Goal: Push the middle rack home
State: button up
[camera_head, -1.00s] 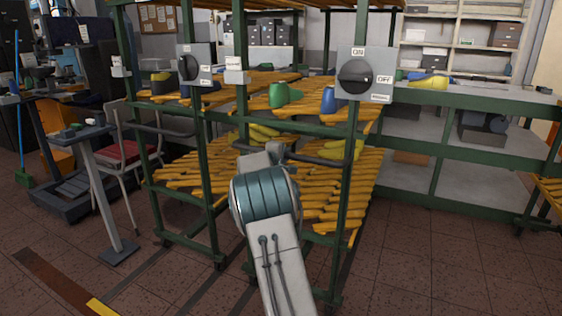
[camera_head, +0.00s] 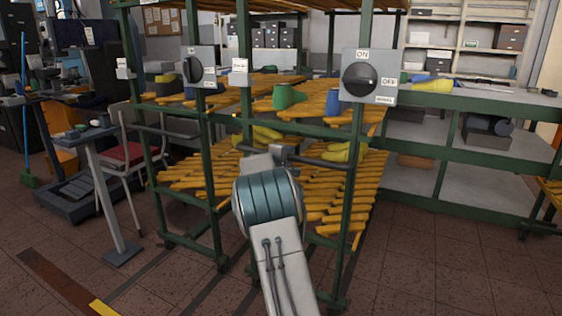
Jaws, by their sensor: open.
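The middle rack appears to be the green-framed rack (camera_head: 350,190) straight ahead, with yellow slatted shelves carrying green, blue and yellow shoe lasts. A dark horizontal handle bar (camera_head: 318,160) crosses its front. My arm reaches up from the bottom centre to this bar. My gripper (camera_head: 277,152) is at the bar's left part, mostly hidden behind my wrist; the little that shows is open. Whether it touches the bar cannot be told. A grey ON/OFF switch box (camera_head: 370,75) is fixed on the rack's right front post.
Another green rack (camera_head: 207,150) with a switch box stands close on the left. A chair (camera_head: 125,150) and a small stand (camera_head: 105,190) are further left. A green-framed bench (camera_head: 470,170) lies to the right. Floor at the lower right is clear. Dark tracks run along the floor.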

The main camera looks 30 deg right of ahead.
jog(key=v, duration=1.2)
jog(key=shift+s+a+r, duration=0.2)
jog(key=shift+s+a, duration=0.05)
jog(key=shift+s, duration=0.05)
jog(key=s+a+r+m+g+y+p, duration=0.2)
jog(key=s+r+p, duration=0.25)
jog(key=s, duration=0.35)
jog(key=s+a+r+m+g+y+p, duration=0.1)
jog(key=s+r+m+g+p, duration=0.2)
jog(key=s+p, duration=0.35)
jog(key=s+a+r+m+y+p, duration=0.1)
jog(key=s+a+r+y+p, duration=0.1)
jog(key=s+a, duration=0.4)
jog(key=s+a+r+g+y+p, duration=0.1)
jog(key=s+a+y+p, duration=0.3)
jog(key=s, duration=0.7)
jog(key=s+a+r+m+y+p, duration=0.1)
jog(key=s+a+r+y+p, duration=0.2)
jog(key=s+a+p, duration=0.4)
jog(key=shift+s+a+r+m+g+y+p, duration=0.35)
jog(key=shift+s+a+r, duration=0.25)
jog(key=shift+s, duration=0.25)
